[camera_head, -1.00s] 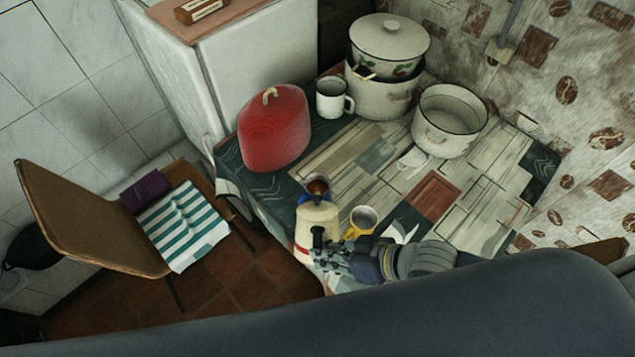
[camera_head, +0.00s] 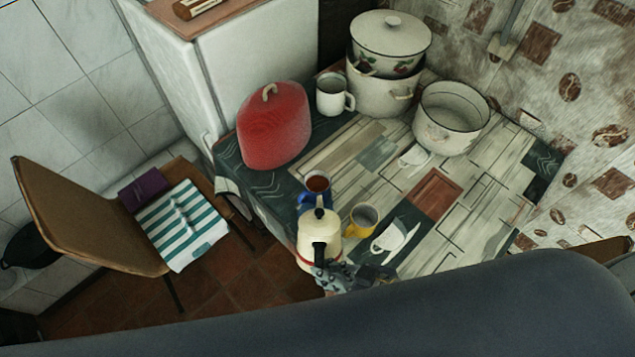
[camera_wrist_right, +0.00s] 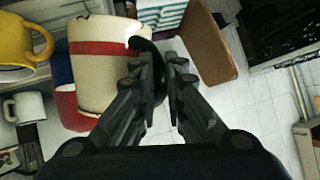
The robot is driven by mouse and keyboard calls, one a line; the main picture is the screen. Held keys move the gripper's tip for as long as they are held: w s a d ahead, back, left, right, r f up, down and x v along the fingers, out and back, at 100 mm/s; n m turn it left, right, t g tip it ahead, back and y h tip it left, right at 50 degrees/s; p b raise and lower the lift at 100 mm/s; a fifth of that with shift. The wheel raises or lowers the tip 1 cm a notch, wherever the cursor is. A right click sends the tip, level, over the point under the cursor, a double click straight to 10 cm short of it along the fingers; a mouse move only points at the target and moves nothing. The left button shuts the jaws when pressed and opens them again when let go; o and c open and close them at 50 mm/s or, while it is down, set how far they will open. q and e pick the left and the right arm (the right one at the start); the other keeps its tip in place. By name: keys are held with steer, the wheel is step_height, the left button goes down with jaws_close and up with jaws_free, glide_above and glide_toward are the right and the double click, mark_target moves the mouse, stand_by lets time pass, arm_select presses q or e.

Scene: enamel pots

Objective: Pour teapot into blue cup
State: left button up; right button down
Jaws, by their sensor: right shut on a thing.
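The cream teapot (camera_head: 322,232) with a red band and black handle is near the table's front edge in the head view. It looks roughly upright, its dark lid knob facing up. My right gripper (camera_head: 328,272) is shut on its handle. In the right wrist view the gripper (camera_wrist_right: 164,62) has its fingers at the black handle, with the teapot (camera_wrist_right: 100,75) to their left. The blue cup (camera_head: 307,197) stands just beyond the teapot, with reddish-brown liquid inside; the teapot partly hides it. I cannot tell whether the teapot touches the table. My left gripper is not in view.
A yellow cup (camera_head: 362,218) stands close to the right of the teapot. A red domed cover (camera_head: 274,128), a white mug (camera_head: 331,95), stacked pots (camera_head: 380,98) and an open white pot (camera_head: 448,125) stand farther back. The table's middle right is clear.

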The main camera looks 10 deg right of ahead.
steer(key=s+a+f+n+t+b, duration=0.1)
steer(key=s+f+n+t+b, duration=0.1)
steer(key=f+b, duration=0.3)
steer(key=shift+s+f+n+t+b, duration=0.35)
steer(key=shift+s+t+b, duration=0.25)
steer(key=shift+s+t, duration=0.2)
step_height(320, 180, up, 5)
steer(key=p, duration=0.5)
steer(key=shift+a+p, duration=0.15)
steer(key=shift+p, duration=0.15)
steer(key=shift+w, duration=0.15)
